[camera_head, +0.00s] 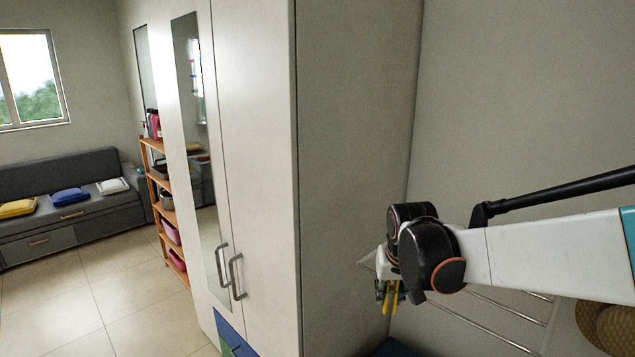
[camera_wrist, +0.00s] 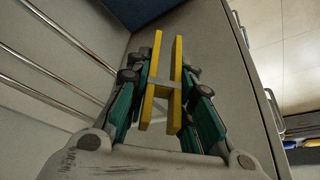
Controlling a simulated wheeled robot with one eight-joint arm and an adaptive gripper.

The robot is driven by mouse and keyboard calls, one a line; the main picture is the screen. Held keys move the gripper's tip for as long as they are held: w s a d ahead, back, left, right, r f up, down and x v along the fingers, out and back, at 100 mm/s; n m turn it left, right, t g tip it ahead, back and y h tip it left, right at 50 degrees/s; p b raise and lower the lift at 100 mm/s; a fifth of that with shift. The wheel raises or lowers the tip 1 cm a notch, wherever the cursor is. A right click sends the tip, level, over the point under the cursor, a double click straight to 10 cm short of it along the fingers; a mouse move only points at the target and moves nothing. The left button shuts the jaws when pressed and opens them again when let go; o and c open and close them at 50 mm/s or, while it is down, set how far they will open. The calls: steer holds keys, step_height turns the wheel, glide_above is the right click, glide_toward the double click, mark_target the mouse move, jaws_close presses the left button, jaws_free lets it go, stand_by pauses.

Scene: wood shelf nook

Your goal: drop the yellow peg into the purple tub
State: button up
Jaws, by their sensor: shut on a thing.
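The yellow peg (camera_wrist: 177,85) is a clothes peg with two long yellow arms joined by a grey crosspiece. My gripper (camera_wrist: 162,88) is shut on it, with the green-sided fingers on both sides of its middle. In the head view my gripper (camera_head: 388,287) hangs low beside the wardrobe's side, and the peg (camera_head: 395,303) shows beneath it. Two pinkish-purple tubs stand on the lower levels of the wooden shelf, an upper tub (camera_head: 171,232) and a lower tub (camera_head: 177,260). I cannot tell which is the purple tub. Both are far left of my gripper, beyond the wardrobe.
The tall white wardrobe (camera_head: 345,150) stands between my gripper and the wooden shelf (camera_head: 158,187). A metal rack (camera_head: 500,305) is by the wall near my arm. A wicker item (camera_head: 612,325) is at lower right. The tiled floor (camera_head: 95,290) in front of the grey sofa (camera_head: 85,215) is clear.

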steer(key=d+f+m+h+b, duration=0.1)
steer(key=d+f+m+b, duration=0.2)
steer(key=f+b, duration=0.2)
steer(key=shift+d+f, duration=0.3)
steer(key=shift+f, duration=0.4)
